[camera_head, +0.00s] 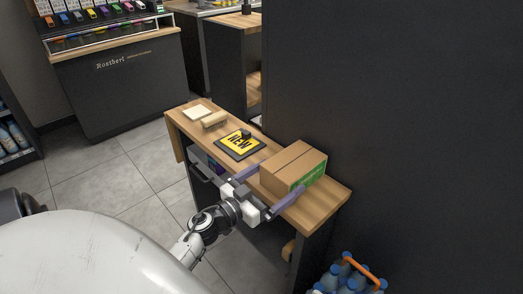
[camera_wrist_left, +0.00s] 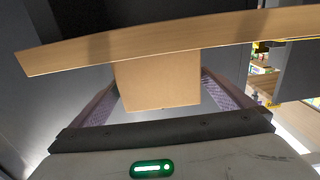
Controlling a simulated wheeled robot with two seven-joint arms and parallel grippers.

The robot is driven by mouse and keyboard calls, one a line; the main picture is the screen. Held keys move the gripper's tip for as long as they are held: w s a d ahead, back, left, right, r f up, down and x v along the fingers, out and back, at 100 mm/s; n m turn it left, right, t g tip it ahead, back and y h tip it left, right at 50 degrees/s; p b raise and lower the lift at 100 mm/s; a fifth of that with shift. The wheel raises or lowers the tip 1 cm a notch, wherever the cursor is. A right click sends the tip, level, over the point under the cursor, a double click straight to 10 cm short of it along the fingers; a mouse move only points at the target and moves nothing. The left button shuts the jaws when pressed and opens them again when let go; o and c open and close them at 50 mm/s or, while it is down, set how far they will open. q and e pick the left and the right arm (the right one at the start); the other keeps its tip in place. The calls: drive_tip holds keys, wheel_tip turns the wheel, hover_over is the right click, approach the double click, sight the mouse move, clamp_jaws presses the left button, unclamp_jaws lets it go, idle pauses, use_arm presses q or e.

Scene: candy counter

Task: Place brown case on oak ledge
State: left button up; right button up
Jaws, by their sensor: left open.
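The brown case (camera_head: 290,168) is a cardboard box with a green label on its side. It appears to rest on the right part of the oak ledge (camera_head: 322,205), a narrow wooden top. My left gripper (camera_head: 282,178) is open, with one purple-grey finger on each side of the case. In the left wrist view the case (camera_wrist_left: 157,82) lies between the fingers, with a visible gap on both sides, against the oak ledge (camera_wrist_left: 100,55). The far side of the case is hidden. My right gripper is not seen.
A yellow NEW sign (camera_head: 239,143), a wooden scoop-like item (camera_head: 214,119) and a pale square pad (camera_head: 197,112) lie on the ledge's left part. A dark wall (camera_head: 400,130) rises behind the ledge. A blue bottle crate (camera_head: 347,275) stands at lower right. Tiled floor (camera_head: 110,195) is clear at left.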

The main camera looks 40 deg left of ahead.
use_arm(q)
drive_tip(key=s, duration=0.7)
drive_tip(key=shift+a, duration=0.25)
drive_tip(key=shift+s+d+f, duration=0.15)
drive_tip(key=shift+s+d, duration=0.05)
drive_tip(key=s+d+f+g, duration=0.4)
drive_tip(key=s+d+f, duration=0.3)
drive_tip(key=d+f, duration=0.2)
drive_tip(key=s+d+f+m+g+h, duration=0.1)
drive_tip(key=s+d+f+g, duration=0.4)
drive_tip(key=s+d+f, duration=0.3)
drive_tip(key=d+f, duration=0.2)
drive_tip(key=d, duration=0.1)
drive_tip(key=shift+s+g, duration=0.3)
